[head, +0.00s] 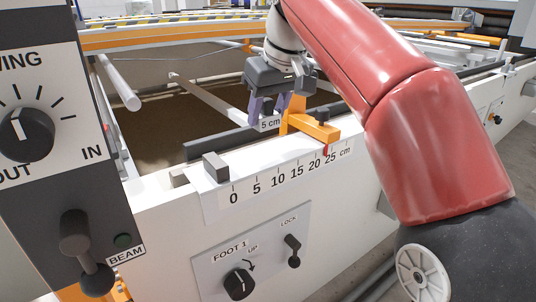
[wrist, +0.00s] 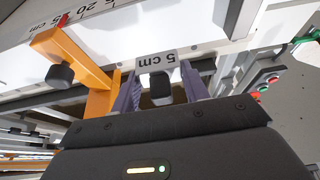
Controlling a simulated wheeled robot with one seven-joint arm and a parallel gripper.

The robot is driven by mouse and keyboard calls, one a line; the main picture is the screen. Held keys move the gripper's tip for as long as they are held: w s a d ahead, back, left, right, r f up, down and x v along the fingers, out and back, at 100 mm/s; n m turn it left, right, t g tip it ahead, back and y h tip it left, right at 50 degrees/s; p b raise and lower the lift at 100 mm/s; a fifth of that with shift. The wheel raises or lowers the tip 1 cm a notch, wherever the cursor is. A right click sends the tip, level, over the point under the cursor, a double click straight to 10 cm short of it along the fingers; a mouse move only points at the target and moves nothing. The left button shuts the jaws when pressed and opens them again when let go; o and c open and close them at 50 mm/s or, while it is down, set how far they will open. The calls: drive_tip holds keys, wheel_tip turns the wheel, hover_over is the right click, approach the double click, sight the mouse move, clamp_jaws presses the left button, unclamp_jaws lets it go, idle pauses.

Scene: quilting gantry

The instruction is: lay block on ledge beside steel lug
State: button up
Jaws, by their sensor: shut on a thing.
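My gripper (head: 269,113) is shut on the block (head: 269,124), which carries a "5 cm" label. In the wrist view the block (wrist: 157,63) sits between the two purple fingers of my gripper (wrist: 160,83). The white ledge (head: 245,163) runs along the top of the beam, above a scale from 0 to 25 cm. A grey lug (head: 215,167), seemingly the steel one, stands on the ledge near the 0 mark. The block is to the right of the lug and apart from it, near the ledge's inner side. Whether the block touches anything below cannot be told.
An orange stop (head: 315,126) with a red pointer sits across the ledge near 20 to 25 cm, close to my gripper's right side; it also shows in the wrist view (wrist: 85,62). A dark bar (head: 220,143) lies behind the ledge. The ledge between lug and stop looks clear.

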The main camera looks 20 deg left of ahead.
sight(271, 127)
drive_tip(key=shift+f+b, duration=0.95)
drive_tip(key=shift+f, duration=1.85)
drive_tip(key=shift+f, duration=0.15)
drive_tip(key=o, duration=1)
drive_tip(key=shift+o, duration=0.2)
